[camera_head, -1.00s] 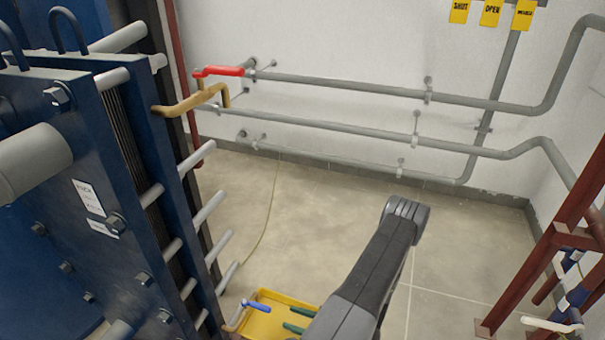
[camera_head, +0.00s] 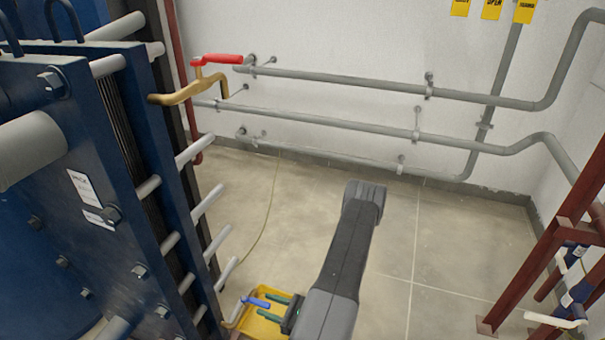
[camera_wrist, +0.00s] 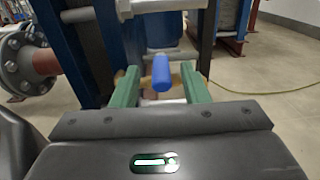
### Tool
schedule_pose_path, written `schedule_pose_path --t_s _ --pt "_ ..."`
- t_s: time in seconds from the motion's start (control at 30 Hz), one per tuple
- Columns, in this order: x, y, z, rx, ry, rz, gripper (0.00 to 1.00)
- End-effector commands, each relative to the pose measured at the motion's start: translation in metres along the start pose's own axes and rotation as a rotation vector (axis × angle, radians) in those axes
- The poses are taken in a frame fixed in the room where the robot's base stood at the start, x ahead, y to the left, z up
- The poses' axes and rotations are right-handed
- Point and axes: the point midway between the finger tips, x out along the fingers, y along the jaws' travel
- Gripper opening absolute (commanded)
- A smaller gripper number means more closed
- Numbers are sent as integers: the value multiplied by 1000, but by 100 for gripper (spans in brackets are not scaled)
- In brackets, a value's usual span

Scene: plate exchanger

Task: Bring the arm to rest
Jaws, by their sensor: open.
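My gripper (camera_head: 267,306) is low in the head view, beside the blue plate exchanger (camera_head: 75,150). Its two green fingers are apart, and they also show in the wrist view (camera_wrist: 160,75). A blue valve handle (camera_head: 255,302) lies just past the fingertips in the head view. In the wrist view the blue handle (camera_wrist: 161,72) appears between the fingers, with visible gaps on both sides. Brass parts show behind it. I cannot tell whether the handle is between the fingers or just ahead of them. My dark grey arm reaches down in the head view.
A yellow tray (camera_head: 270,325) lies under my gripper. A brass valve with a red handle (camera_head: 217,60) is higher on the exchanger. Grey pipes (camera_head: 390,88) run along the wall. A red frame (camera_head: 550,235) stands right. The floor (camera_head: 440,240) between is clear.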

Motion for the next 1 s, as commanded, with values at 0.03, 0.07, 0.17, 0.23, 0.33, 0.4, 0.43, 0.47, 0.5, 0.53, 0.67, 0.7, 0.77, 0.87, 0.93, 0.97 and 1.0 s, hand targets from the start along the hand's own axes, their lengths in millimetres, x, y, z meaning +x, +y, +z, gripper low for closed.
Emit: schedule_pose_path --t_s 0.03,0.07,0.17,0.23,0.33,0.4,0.43,0.47,0.5,0.53,0.67,0.7,0.77,0.87,0.93,0.97,1.0 --pt "8 1 -2 0 0 4 41" --pt "12 1 -2 0 0 5 41" --pt "26 1 -1 0 -1 3 41" --pt "31 -2 1 -4 -2 19 41" --pt "30 -6 1 -5 -3 84 41" --pt "30 -8 1 -3 -3 119 41" --pt "30 -8 1 -3 -3 131 41" --pt "30 -9 1 -2 -3 141 41" --pt "30 -9 1 -1 -3 153 41" --pt "30 -10 1 -1 -3 160 41" --pt "30 -11 0 0 -2 174 41" --pt "30 -11 0 0 -2 175 41" --pt "30 -11 0 0 -2 175 41" --pt "30 -11 0 0 -2 174 41" --pt "30 -11 0 0 -2 174 41" --pt "30 -11 1 0 -1 174 41" --pt "30 -10 2 0 0 174 41"
